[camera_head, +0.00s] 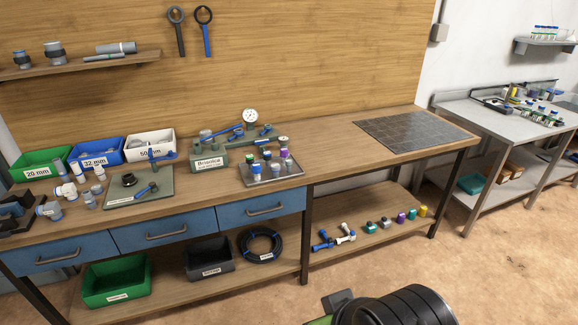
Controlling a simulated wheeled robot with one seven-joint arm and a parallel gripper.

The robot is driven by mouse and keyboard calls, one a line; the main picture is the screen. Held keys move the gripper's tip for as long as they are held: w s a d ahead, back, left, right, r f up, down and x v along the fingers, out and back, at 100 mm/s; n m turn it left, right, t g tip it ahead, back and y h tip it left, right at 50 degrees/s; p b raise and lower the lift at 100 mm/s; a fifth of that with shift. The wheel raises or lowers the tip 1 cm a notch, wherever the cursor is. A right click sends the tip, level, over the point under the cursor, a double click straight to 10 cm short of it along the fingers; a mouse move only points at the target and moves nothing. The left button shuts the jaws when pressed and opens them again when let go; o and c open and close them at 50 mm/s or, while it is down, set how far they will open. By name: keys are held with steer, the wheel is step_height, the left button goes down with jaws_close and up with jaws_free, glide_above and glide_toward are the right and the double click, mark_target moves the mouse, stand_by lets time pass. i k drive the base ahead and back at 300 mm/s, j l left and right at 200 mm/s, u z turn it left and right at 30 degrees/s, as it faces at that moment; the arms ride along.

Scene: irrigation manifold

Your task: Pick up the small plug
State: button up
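Several small coloured plug-like pieces stand on a grey tray (291,176) on the wooden workbench. They include a purple one (284,153), a green-topped one (249,157) and blue-topped ones (266,154). More small pieces stand on the lower shelf, among them a teal one (370,228), a purple one (401,217) and a yellow one (423,211). I cannot tell which of these is the small plug, as they are too small to make out. My gripper is not recognisable in the view.
A green manifold (208,163) with a gauge (250,117) stands behind the tray. Green (40,162), blue (96,151) and white (150,144) bins stand left. A dark grid mat (415,133) lies bare at right.

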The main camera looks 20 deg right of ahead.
mark_target(288, 161)
steer(key=i+l+u, duration=1.05)
steer(key=l, duration=0.2)
steer(key=i+l+u, duration=0.15)
steer(key=l+u, duration=0.15)
steer(key=i+l+u, duration=0.1)
steer(key=l+u, duration=0.15)
steer(key=l, duration=0.3)
